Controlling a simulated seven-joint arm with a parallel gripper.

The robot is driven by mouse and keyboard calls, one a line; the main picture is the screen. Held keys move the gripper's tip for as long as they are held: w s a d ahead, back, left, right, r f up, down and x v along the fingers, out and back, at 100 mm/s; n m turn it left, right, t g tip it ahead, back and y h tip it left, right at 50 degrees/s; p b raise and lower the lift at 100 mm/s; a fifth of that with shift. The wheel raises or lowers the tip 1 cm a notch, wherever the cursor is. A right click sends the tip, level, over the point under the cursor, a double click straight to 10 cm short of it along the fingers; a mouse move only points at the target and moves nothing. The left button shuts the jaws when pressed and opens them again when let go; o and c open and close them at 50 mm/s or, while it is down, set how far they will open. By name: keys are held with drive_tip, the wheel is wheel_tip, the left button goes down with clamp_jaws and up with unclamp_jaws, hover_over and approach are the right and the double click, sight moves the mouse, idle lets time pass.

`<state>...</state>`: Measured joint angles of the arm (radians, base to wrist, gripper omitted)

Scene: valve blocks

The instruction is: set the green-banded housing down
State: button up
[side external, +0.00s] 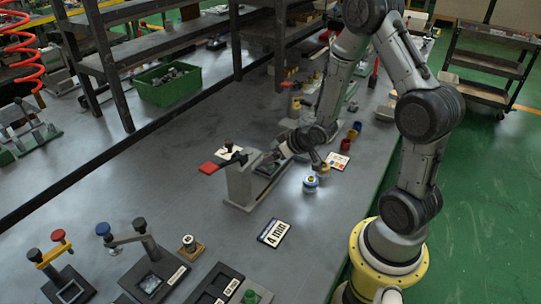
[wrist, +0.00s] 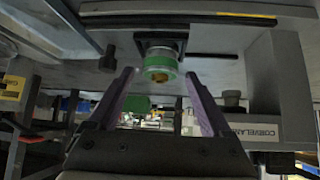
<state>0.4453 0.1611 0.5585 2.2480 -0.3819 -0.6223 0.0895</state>
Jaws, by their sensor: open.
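In the wrist view, the green-banded housing (wrist: 160,66) shows a green ring, a pale body and a small brass-coloured centre. It sits against a dark square seat (wrist: 160,44). My gripper (wrist: 159,76) is open, its two purple-grey fingers apart on either side of the housing with visible gaps. The housing is just beyond or level with the fingertips; the exact depth is hard to tell. In the side external view, my gripper (side external: 284,150) is low beside a grey clamp fixture (side external: 239,185) with a red handle. The housing cannot be made out there.
A blue-banded part (side external: 310,184) stands on the bench close to my gripper. A "4 mm" card (side external: 273,233) lies in front. Red, yellow and blue cups (side external: 345,144) stand behind. Toggle clamps (side external: 150,275) fill the front left.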

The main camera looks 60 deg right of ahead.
drive_tip(key=shift+r, duration=0.1)
drive_tip(key=shift+r, duration=0.2)
drive_tip(key=s+a+r+g+h, duration=0.1)
drive_tip(key=s+r, duration=0.5)
drive_tip(key=r, duration=0.2)
drive_tip(key=s+a+r+h, duration=0.1)
drive_tip(key=s+r, duration=0.4)
drive_tip(key=r, duration=0.3)
drive_tip(key=s+a+r+n+g+y, duration=0.1)
drive_tip(key=s+a+r+g+y, duration=0.1)
drive_tip(key=s+a, duration=0.8)
wheel_tip(320, 180, up, 2)
drive_tip(key=shift+s+a+r+n+y, duration=0.1)
drive_tip(key=shift+s+a+n+y, duration=0.25)
drive_tip(key=shift+a+y, duration=0.2)
